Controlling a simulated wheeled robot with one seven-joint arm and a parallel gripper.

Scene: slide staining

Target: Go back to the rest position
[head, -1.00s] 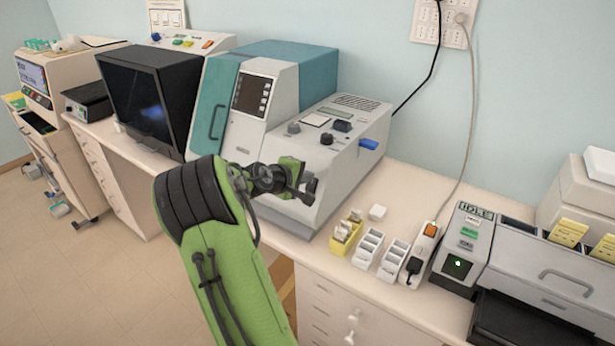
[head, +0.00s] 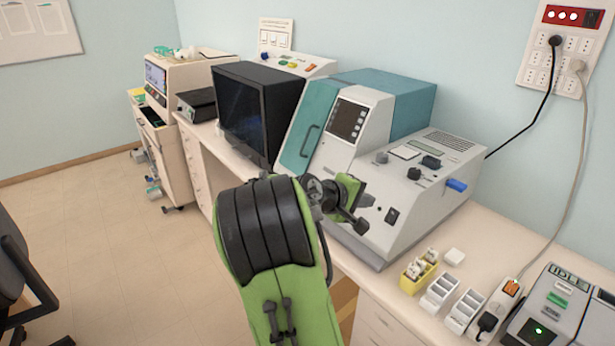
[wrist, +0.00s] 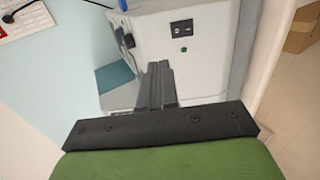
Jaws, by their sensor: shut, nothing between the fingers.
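My gripper (head: 362,222) is at the end of my green arm in the head view, in front of the grey and teal machine (head: 430,190) on the counter. In the wrist view my gripper (wrist: 157,68) has its dark fingers together, with nothing between them. The grey side of the machine (wrist: 190,45), with a small dark switch and a round socket, fills the space beyond the fingers. I cannot tell the exact gap between the fingers and the machine. My arm hides part of the counter front.
A yellow rack (head: 417,276) and white racks (head: 440,291) stand on the counter right of my arm, beside a power strip (head: 497,312). A black monitor (head: 255,115) stands to the left. A dark chair (head: 22,270) is at the far left. Open floor (head: 115,225) lies between.

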